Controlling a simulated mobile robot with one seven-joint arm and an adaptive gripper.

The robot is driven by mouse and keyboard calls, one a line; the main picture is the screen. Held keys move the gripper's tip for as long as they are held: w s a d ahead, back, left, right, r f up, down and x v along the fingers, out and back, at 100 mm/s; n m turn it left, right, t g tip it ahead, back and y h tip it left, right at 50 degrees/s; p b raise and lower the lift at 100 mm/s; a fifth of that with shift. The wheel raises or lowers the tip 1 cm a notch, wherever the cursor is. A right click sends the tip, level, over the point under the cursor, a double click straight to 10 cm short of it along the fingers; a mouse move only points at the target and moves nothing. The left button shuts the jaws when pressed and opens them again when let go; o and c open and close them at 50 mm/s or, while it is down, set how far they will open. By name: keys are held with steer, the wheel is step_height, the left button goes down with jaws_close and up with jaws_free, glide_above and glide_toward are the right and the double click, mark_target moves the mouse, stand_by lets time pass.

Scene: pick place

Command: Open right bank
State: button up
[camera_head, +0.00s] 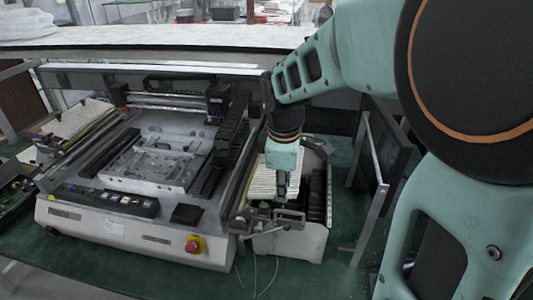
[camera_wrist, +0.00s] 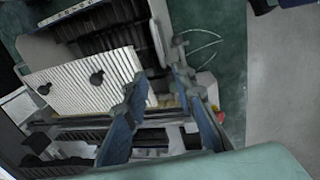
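The right bank stands at the right side of the pick-and-place machine (camera_head: 150,215). It has a pale ribbed panel (camera_head: 262,182) and a black slotted section (camera_head: 318,195) on a light housing. In the wrist view, the ribbed panel (camera_wrist: 80,85) with dark round knobs fills the left, and the black slots (camera_wrist: 110,38) lie above it. My gripper (camera_head: 274,216) is low over the front part of the bank. In the wrist view, its two blue-padded fingers (camera_wrist: 160,85) are spread with a gap between them. Nothing is clearly held. Contact with the bank cannot be told.
A dark panel on a metal frame (camera_head: 372,150) stands right of the bank. Another ribbed bank (camera_head: 78,118) is at the machine's left.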

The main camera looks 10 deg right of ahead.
step_height(320, 180, down, 9)
steer(key=w, duration=0.1)
steer(key=shift+w+d, duration=0.25)
steer(key=shift+w, duration=0.1)
jaws_close()
